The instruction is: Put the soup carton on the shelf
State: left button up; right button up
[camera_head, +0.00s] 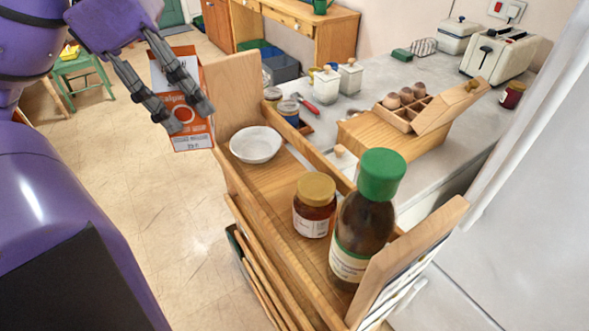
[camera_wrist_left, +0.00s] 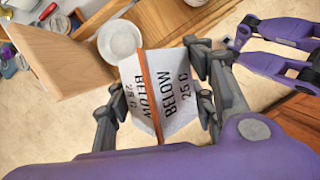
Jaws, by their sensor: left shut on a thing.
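My left gripper (camera_head: 188,112) is shut on the soup carton (camera_head: 187,135), an orange and white box, with a finger across its face. The carton is held roughly upright above the floor, just left of the wooden shelf (camera_head: 262,187) in the head view. In the left wrist view, the carton's white top with black print (camera_wrist_left: 178,92) sits between the left fingers (camera_wrist_left: 160,100). The shelf holds a white bowl (camera_head: 255,145), a jar with a tan lid (camera_head: 314,210) and a green-capped bottle (camera_head: 362,225). My right gripper (camera_wrist_left: 240,45) shows at the upper right of the wrist view; its opening is unclear.
A raised wooden end panel (camera_head: 232,95) stands close to the carton. The grey counter (camera_head: 440,85) beyond the shelf holds canisters, an egg box (camera_head: 410,105) and a toaster (camera_head: 500,55). Bare shelf board shows between the bowl and jar. Open floor (camera_head: 130,185) lies left.

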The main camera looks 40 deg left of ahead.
pick_arm(q)
jog(key=shift+w+d+f, duration=0.1)
jog(key=shift+w+d, duration=0.15)
jog(key=shift+d, duration=0.1)
jog(key=w+d+f, duration=0.2)
jog(key=d+f, duration=0.1)
jog(key=f, duration=0.1)
jog(key=w+d+f, duration=0.3)
jog(key=f, duration=0.1)
jog(key=w+d+f+p, duration=0.1)
jog(key=w+d+f, duration=0.2)
jog(key=f, duration=0.1)
jog(key=shift+d+f, duration=0.2)
jog(key=shift+d, duration=0.2)
jog(key=shift+f, duration=0.15)
jog(key=o, duration=1.7)
jog(key=shift+c, duration=0.2)
pick_arm(e)
jog(key=shift+s+d, duration=0.15)
jog(key=shift+s, duration=0.55)
jog(key=shift+w+r, duration=0.1)
